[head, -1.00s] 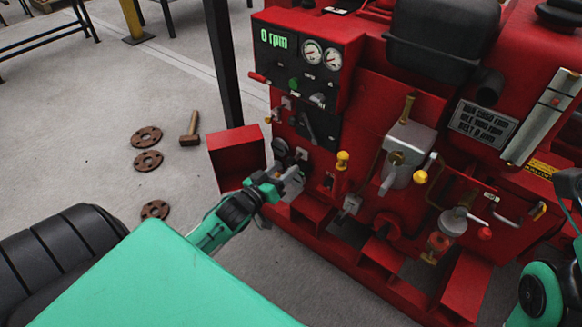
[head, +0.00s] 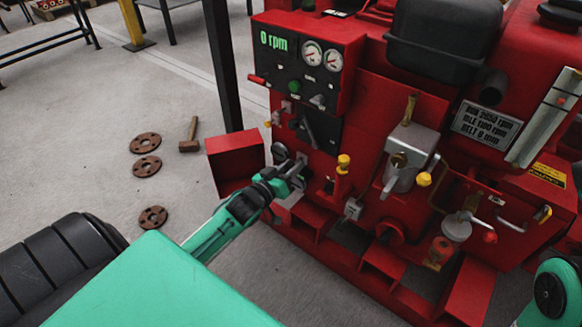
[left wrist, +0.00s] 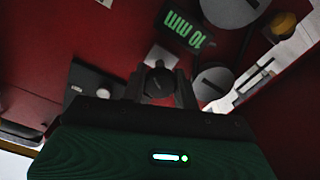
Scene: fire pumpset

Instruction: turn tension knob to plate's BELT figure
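My left gripper (head: 297,168) is at the lower left of the red pumpset's front panel. In the left wrist view its fingers (left wrist: 161,86) flank a dark round knob (left wrist: 158,87), apparently the tension knob, and seem closed on its sides. A small display (left wrist: 187,31) beside it reads "10 mm" in green, upside down in that view. The plate (head: 484,126) on the pumpset lists RUN, IDLE and BELT; the BELT figure is small, looking like 6 or 8 mm. The fingers largely hide the knob in the head view. My right gripper is out of view.
The panel's rpm display (head: 273,41) reads 0 rpm. A black lever (head: 308,130) sits above my left gripper and a yellow-topped knob (head: 343,162) to its right. A red box (head: 235,158) stands close on the left.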

